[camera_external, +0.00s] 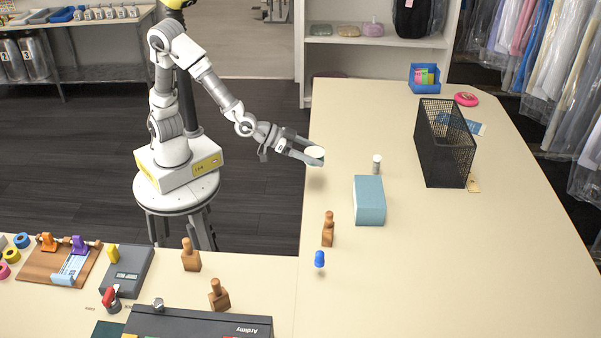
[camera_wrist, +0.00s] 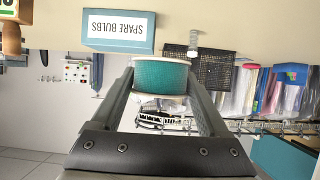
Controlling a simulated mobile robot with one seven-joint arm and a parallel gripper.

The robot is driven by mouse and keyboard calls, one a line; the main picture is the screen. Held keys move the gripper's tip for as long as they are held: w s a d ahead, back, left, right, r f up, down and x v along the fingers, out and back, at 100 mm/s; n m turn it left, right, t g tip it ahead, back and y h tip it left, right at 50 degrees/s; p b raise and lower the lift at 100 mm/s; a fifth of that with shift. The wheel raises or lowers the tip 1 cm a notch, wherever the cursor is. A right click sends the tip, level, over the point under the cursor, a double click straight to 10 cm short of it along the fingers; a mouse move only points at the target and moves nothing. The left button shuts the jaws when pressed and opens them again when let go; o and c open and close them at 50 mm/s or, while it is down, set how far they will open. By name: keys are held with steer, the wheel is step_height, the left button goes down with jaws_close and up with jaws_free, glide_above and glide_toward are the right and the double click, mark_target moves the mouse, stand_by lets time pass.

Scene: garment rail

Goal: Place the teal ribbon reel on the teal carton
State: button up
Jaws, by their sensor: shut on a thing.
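The teal ribbon reel (camera_wrist: 160,76) has white flanges and teal ribbon in the wrist view. My gripper (camera_wrist: 161,85) is shut on it, one finger at each side. In the external view my gripper (camera_external: 311,151) holds the reel (camera_external: 315,153) above the table's left edge, with its white end facing up. The teal carton (camera_external: 369,202) lies on the table to the right and nearer the camera, apart from the reel. In the wrist view the carton (camera_wrist: 118,31) carries an upside-down "SPARE BULBS" label. Its top looks bare in the external view.
A small white-capped bottle (camera_external: 377,163) stands just behind the carton. A black mesh basket (camera_external: 445,145) stands to its right. A wooden stamp (camera_external: 328,230) and a blue object (camera_external: 320,259) are at front left. The table's right front is clear.

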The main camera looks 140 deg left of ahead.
steer(key=w+d+r+n+g+y+p, duration=0.1)
steer(key=w+d+r+p, duration=0.25)
steer(key=w+p, duration=0.5)
steer(key=w+d+r+n+g+p, duration=0.15)
steer(key=w+r+p, duration=0.25)
steer(key=w+p, duration=0.4)
steer(key=b, duration=0.3)
glide_above(370, 191)
steer(key=shift+m+t, duration=0.25)
steer(key=shift+t, duration=0.2)
step_height(370, 191, down, 7)
steer(key=shift+r, duration=0.15)
steer(key=shift+f, duration=1.95)
steer(key=shift+f, duration=0.1)
